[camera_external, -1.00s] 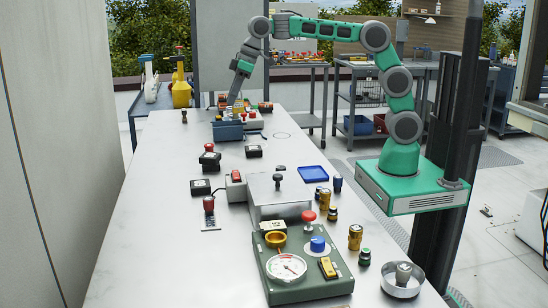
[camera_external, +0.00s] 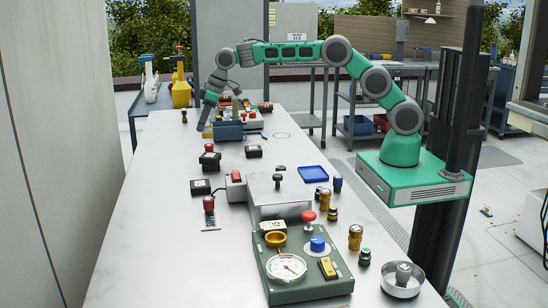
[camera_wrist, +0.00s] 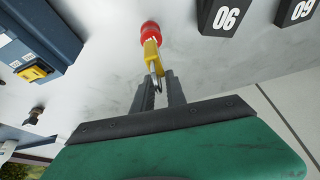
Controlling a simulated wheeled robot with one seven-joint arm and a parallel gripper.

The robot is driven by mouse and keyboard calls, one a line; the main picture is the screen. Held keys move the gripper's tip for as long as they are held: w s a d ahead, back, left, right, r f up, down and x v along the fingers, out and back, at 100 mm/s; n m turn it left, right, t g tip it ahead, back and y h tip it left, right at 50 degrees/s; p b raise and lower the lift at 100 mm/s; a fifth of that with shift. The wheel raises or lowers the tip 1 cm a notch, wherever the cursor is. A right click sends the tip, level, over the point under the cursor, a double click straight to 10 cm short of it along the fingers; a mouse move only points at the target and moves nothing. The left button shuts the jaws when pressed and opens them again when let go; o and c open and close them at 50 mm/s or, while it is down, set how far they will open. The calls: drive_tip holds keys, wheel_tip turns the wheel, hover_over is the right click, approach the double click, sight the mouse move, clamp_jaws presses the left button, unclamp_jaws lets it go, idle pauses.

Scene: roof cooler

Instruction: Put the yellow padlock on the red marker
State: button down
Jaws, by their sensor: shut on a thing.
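My gripper (camera_wrist: 163,92) is shut on the shackle of the yellow padlock (camera_wrist: 151,56), which hangs out beyond the fingertips in the wrist view. A red, round-topped thing (camera_wrist: 150,30), which looks like the red marker, shows just past the padlock's body. The padlock overlaps its edge in the picture; I cannot tell whether they touch. In the external view my gripper (camera_external: 206,122) is low over the far left of the table, left of the blue box.
The blue box (camera_wrist: 42,38) stands close by, with another yellow piece (camera_wrist: 35,72) on its side. Black blocks numbered 06 (camera_wrist: 226,15) and 09 (camera_wrist: 296,12) lie nearby.

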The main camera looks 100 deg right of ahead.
drive_tip(key=shift+f, duration=1.3)
drive_tip(key=c, duration=1.3)
unclamp_jaws()
drive_tip(key=shift+c, duration=0.2)
drive_tip(key=shift+s+r, duration=0.15)
drive_tip(key=shift+r, duration=0.4)
drive_tip(key=v, duration=1.1)
drive_tip(key=s+a+r, duration=0.2)
drive_tip(key=s+a, duration=0.7)
drive_tip(key=a, duration=0.1)
drive_tip(key=s+a+f, duration=0.3)
drive_tip(key=s, duration=0.5)
drive_tip(key=s+a+f+n, duration=0.1)
drive_tip(key=s+a+f, duration=0.3)
drive_tip(key=s, duration=0.4)
drive_tip(key=s+a+f+g, duration=0.1)
drive_tip(key=s+a+f, duration=0.2)
drive_tip(key=s, duration=0.5)
drive_tip(key=shift+s+a+f+b, duration=0.25)
drive_tip(key=shift+s+f+b, duration=0.15)
drive_tip(key=shift+f, duration=0.15)
